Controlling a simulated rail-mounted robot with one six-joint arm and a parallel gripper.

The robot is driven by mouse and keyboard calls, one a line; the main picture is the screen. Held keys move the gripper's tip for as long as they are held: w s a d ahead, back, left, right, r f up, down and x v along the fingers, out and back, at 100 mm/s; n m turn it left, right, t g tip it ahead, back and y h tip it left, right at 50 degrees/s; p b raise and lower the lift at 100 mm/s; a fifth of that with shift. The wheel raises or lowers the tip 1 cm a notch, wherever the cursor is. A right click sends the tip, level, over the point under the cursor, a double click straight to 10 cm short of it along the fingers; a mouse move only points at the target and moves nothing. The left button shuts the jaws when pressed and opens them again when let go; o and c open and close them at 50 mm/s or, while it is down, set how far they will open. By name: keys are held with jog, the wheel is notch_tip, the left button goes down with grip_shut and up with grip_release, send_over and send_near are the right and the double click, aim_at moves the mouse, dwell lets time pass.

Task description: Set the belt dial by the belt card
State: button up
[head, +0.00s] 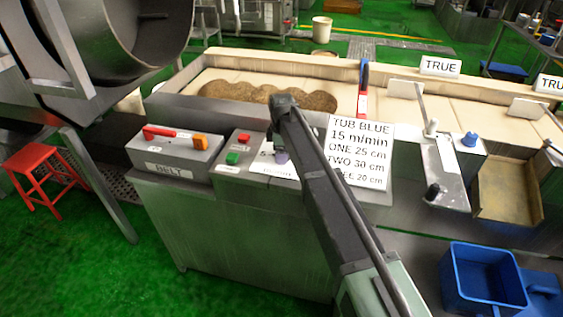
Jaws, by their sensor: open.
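The belt card (357,152) is a white sign standing on the console; it reads TUB BLUE, 15 m/min, ONE 25 cm, TWO 30 cm, and a last line, partly covered by my arm, ending in 20 cm. A purple knob (281,157), which looks like the belt dial, sits on a white plate (268,166) on the console, left of the card. My arm crosses in front of the plate's right side, and the knob's setting cannot be read. My gripper (270,134) is small and dark near the knob, mostly hidden by the arm; contact cannot be told.
A grey box marked BELT (174,157) carries a red lever and an orange button. Green and red buttons (233,158) lie beside the plate. Behind runs a pale conveyor (345,80) with a brown mass (300,92). A blue tub (482,280) stands at lower right.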

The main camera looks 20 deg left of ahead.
jog(key=shift+c, duration=0.4)
jog(key=c, duration=0.8)
jog(key=shift+c, duration=0.2)
